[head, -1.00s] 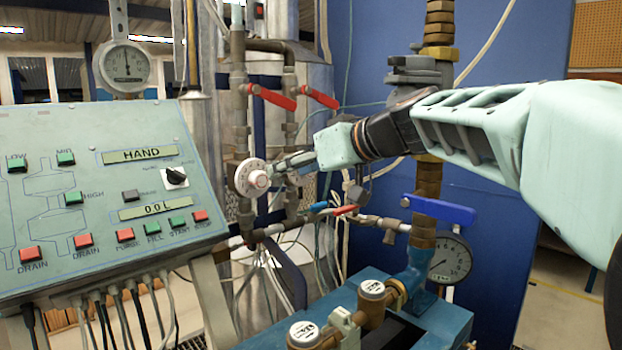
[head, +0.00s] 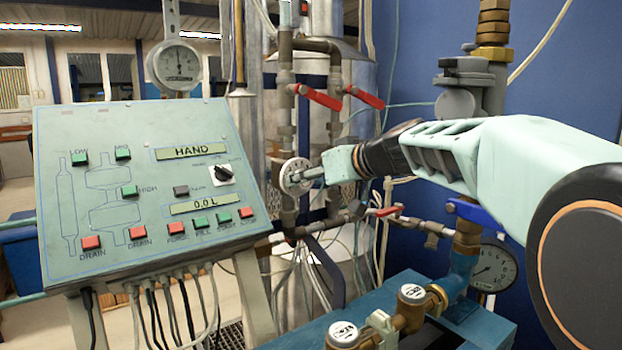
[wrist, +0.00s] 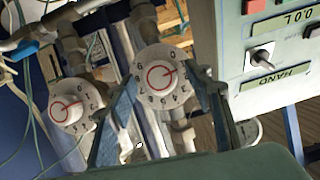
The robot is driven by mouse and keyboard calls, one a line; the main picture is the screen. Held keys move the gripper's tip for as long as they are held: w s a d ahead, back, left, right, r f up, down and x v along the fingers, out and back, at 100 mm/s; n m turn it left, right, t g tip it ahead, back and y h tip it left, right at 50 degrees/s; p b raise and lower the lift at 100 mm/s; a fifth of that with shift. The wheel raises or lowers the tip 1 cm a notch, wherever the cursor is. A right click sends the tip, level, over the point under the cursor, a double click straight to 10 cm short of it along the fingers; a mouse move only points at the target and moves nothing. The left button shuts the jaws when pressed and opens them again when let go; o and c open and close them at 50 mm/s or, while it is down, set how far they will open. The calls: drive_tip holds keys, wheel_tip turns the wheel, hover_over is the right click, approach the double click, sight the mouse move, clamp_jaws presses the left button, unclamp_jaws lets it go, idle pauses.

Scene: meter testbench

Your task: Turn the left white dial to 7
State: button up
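The left white dial (head: 291,182) is on the pipework right of the control panel in the head view. In the wrist view, which shows the panel upside down, it is the dial (wrist: 162,89) between my fingers. It has a red circular mark and dark numbers around its rim; I cannot read its setting surely. My gripper (head: 312,174) points at it from the right. My gripper (wrist: 166,84) is open, one finger on each side of the dial. I cannot tell if either finger touches it. A second white dial (wrist: 70,106) is outside the fingers.
The sloped control panel (head: 110,190) stands left of the dial. Red lever handles (head: 320,97) are above it. Pipes, hoses and a blue valve handle (head: 473,212) lie below and to the right. Two white-capped meters (head: 412,294) are at the front.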

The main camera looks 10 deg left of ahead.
drive_tip(key=c, duration=1.1)
